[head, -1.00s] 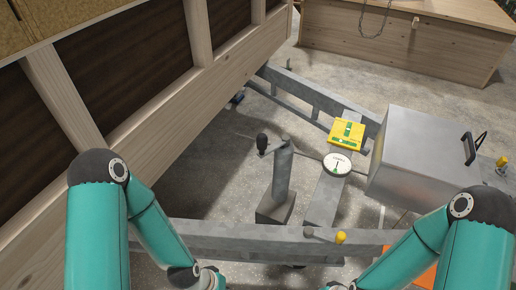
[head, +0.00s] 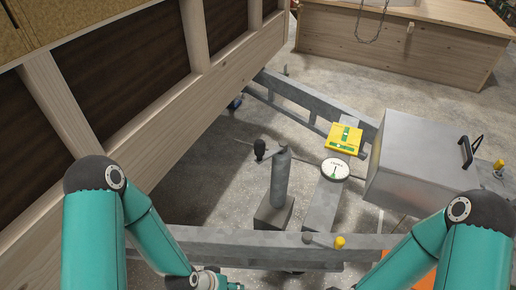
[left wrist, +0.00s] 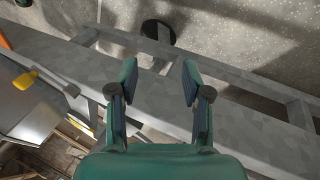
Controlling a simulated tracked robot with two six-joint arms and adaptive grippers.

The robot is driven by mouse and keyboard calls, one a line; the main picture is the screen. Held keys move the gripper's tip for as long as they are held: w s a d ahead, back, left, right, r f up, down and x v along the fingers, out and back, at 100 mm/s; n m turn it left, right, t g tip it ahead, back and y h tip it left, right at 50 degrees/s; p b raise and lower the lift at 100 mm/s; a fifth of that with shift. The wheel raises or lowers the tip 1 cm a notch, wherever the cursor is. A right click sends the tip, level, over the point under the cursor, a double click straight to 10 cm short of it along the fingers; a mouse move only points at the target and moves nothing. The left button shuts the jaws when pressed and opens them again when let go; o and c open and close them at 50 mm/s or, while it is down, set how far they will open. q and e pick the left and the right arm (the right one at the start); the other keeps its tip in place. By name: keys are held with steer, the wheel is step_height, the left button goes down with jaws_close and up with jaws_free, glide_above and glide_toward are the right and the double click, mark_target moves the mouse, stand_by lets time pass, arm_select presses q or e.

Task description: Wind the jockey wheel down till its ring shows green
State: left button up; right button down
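The jockey wheel's grey post (head: 280,180) stands on a square block in the trailer's A-frame. A crank with a black knob (head: 259,149) sits at its top, the knob on the left. A round white dial (head: 335,169) with a green mark is beside the post, on a grey beam; I cannot tell whether it is the ring named. My left gripper is low at the bottom edge in the head view; in the left wrist view my left gripper (left wrist: 158,88) is open and empty above a grey frame beam (left wrist: 230,118). My right gripper is out of view below the frame.
A yellow level box (head: 345,138) lies on the beam behind the dial. A grey metal box (head: 415,165) with a black handle stands right. The near beam (head: 230,240) carries a yellow-tipped lever (head: 340,242). A wooden trailer wall (head: 150,125) fills the left.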

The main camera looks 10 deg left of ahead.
arm_select(q)
steer(key=w+r+m+t+h+b, duration=0.1)
steer(key=w+r+m+t+b, duration=0.1)
steer(key=w+r+t, duration=0.35)
steer(key=m+t+h+b, duration=0.4)
steer(key=m+t+b, duration=0.25)
steer(key=b, duration=0.25)
glide_toward(256, 149)
steer(key=v, duration=0.5)
steer(key=shift+n+t, duration=0.25)
steer(key=shift+t, duration=0.15)
steer(key=p+x, duration=0.2)
steer(key=x, duration=0.3)
steer(key=p+x, duration=0.3)
steer(key=x, duration=0.3)
steer(key=f+p+x, duration=0.1)
steer(key=p+x, duration=0.2)
steer(key=x, duration=0.2)
steer(key=shift+w+d, duration=0.1)
steer(key=shift+d, duration=0.15)
jaws_close()
